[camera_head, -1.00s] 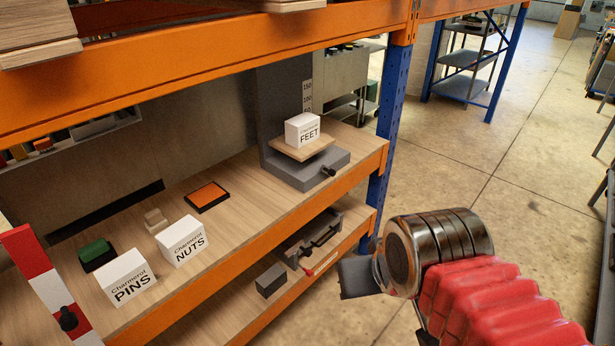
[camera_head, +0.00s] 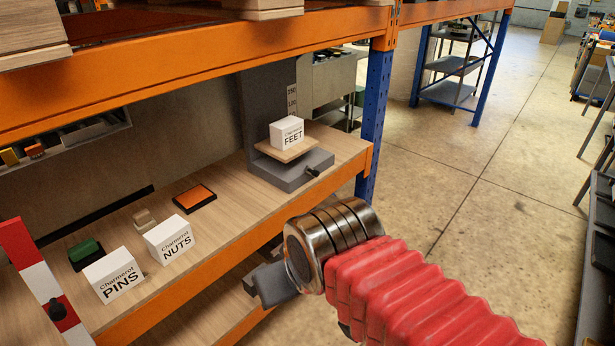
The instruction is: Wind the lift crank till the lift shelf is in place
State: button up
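The lift is a grey base with an upright back plate (camera_head: 268,105) and a scale strip, at the right end of the wooden shelf. Its small wooden lift shelf (camera_head: 288,151) sits low, just above the base, and bears a white box marked FEET (camera_head: 287,134). The dark lift crank (camera_head: 313,171) sticks out of the front right of the base. My gripper (camera_head: 262,288) is in front of the orange beam, below and left of the crank and apart from it. Only a grey part of it shows beyond my metal wrist; its fingertips are not clear.
White boxes marked PINS (camera_head: 114,275) and NUTS (camera_head: 169,239), a green block (camera_head: 86,250) and an orange-topped tray (camera_head: 194,198) stand along the shelf. An orange beam (camera_head: 230,255) edges it. A blue post (camera_head: 374,125) stands right of the lift. Open floor lies to the right.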

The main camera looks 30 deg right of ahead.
aim_at(314, 173)
jog(key=z, duration=0.05)
jog(key=i, duration=1)
jog(key=u, duration=0.05)
